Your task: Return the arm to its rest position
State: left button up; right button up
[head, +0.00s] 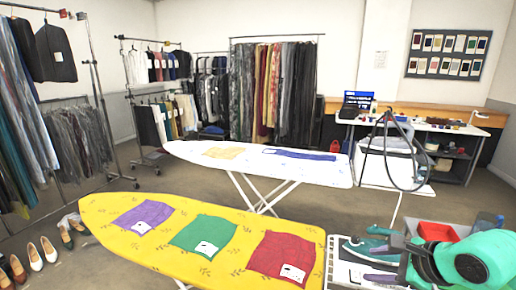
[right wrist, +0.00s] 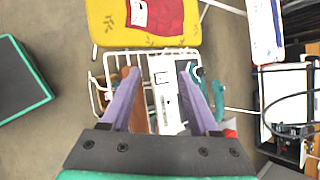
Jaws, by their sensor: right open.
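My right arm comes in at the lower right of the head view, with its green links and dark gripper (head: 383,278). In the right wrist view the right gripper (right wrist: 158,75) has its two purple fingers spread apart, with nothing held between them. It points down above a white wire rack (right wrist: 108,88), which also shows beside the yellow board's end in the head view (head: 331,262). A teal iron (head: 372,249) is on the rack, partly hidden by my arm; a teal part of it shows by the right finger in the wrist view. My left gripper is not in view.
A yellow ironing board (head: 105,222) carries purple (head: 140,217), green (head: 203,234) and red (head: 284,255) cloths. A white ironing board (head: 220,165) stands behind it. A red bin (head: 437,231) is by my right arm. Clothes racks and shoes are at left; open floor lies between.

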jog(key=a+r+m+t+y, duration=0.2)
jog(key=a+r+y, duration=0.15)
jog(key=a, duration=0.35)
notch_tip(320, 180, up, 8)
jog(key=w+m+t+y, duration=0.1)
jog(key=m+t+y, duration=0.1)
jog(key=m+t, duration=0.85)
jog(key=s+d+f+m+g+h, duration=0.1)
jog(key=d+f+m+g+h, duration=0.2)
jog(key=d+f+m+h, duration=0.7)
jog(key=s+d+f+m+g+h, duration=0.1)
jog(key=d+f+m+g+h, duration=0.25)
jog(key=m, duration=1.35)
jog(key=s+a+f+m+g+y, duration=0.3)
jog(key=s+a+f+m+g, duration=0.15)
jog(key=s+f, duration=0.4)
jog(key=s+a+f+m+g+y, duration=0.25)
jog(key=s+a+f+g, duration=0.4)
jog(key=f, duration=0.35)
jog(key=s+f, duration=0.2)
jog(key=f, duration=1)
jog(key=s+f, duration=0.2)
jog(key=f, duration=1)
jog(key=s+d+f+g, duration=0.2)
jog(key=s+d+f, duration=0.1)
jog(key=s+f, duration=1.1)
jog(key=shift+s+d+h, duration=0.2)
jog(key=shift+s+h, duration=0.15)
jog(key=shift+s, duration=0.55)
